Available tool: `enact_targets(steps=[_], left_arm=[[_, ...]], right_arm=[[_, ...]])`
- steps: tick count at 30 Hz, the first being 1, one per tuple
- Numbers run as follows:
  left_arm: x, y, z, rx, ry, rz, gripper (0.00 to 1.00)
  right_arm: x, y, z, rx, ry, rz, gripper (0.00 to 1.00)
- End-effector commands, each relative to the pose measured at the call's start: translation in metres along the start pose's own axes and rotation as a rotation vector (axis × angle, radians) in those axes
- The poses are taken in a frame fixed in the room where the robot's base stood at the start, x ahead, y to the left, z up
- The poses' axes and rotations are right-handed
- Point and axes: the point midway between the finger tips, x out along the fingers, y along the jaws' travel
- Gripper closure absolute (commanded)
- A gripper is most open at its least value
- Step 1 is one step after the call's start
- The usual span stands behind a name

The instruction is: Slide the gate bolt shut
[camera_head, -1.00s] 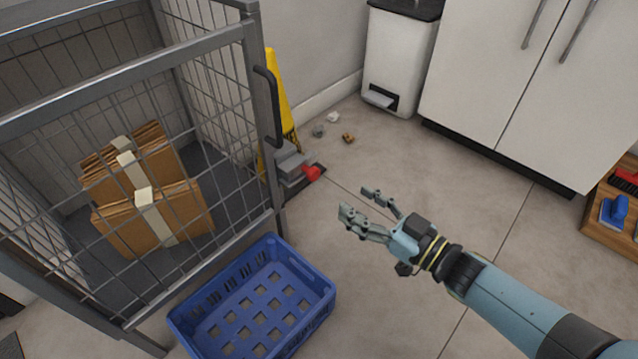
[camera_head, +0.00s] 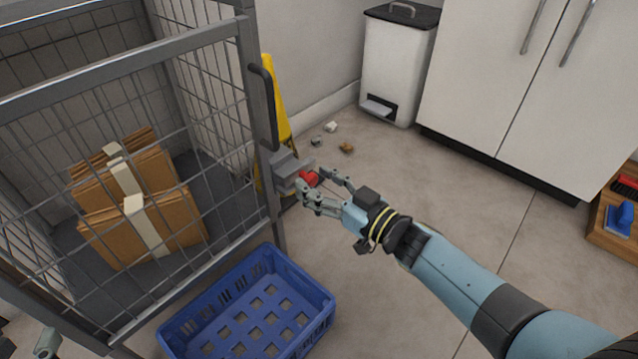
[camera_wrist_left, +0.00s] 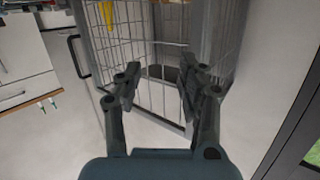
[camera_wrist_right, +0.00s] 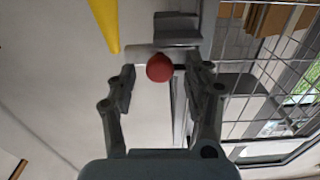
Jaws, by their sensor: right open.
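The gate bolt (camera_head: 286,168) is a grey stepped block on the right post of the wire-mesh gate (camera_head: 190,262), with a round red knob (camera_head: 309,178). My right gripper (camera_head: 313,183) is open at the knob, its fingers on either side. In the right wrist view the red knob (camera_wrist_right: 160,68) shows between the two spread fingertips, with the grey bolt parts (camera_wrist_right: 178,30) behind it. Whether the fingers touch it I cannot tell. My left gripper (camera_wrist_left: 157,82) is open and empty in front of mesh; only a bit of it shows at the head view's lower left.
Bundled brown folders (camera_head: 150,215) stand inside the cage. A blue crate (camera_head: 322,312) lies on the floor below the bolt. A yellow floor sign (camera_head: 274,105) stands behind the post. A white bin (camera_head: 395,70) and cabinets (camera_head: 490,80) are farther back.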

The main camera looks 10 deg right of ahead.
Motion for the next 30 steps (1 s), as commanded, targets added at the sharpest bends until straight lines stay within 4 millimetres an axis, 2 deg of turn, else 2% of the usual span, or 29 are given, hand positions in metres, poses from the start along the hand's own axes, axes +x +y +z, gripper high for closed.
enact_targets(steps=[5, 17, 28, 30], left_arm=[[0.000, 0.000, 0.000, 0.000, 0.001, 0.000, 0.60], [0.000, 0.000, 0.000, 0.000, 0.000, 0.000, 0.60], [0.000, 0.000, -0.001, -0.001, -0.005, 0.000, 0.60], [-0.009, 0.001, 0.016, -0.008, -0.073, -0.001, 0.60]], right_arm=[[0.000, 0.000, 0.000, 0.000, 0.000, 0.000, 0.49], [0.000, 0.000, 0.000, -0.001, 0.000, 0.000, 1.00], [0.000, -0.004, 0.000, 0.000, 0.000, 0.000, 1.00], [0.000, -0.011, -0.001, 0.000, 0.000, 0.000, 1.00]])
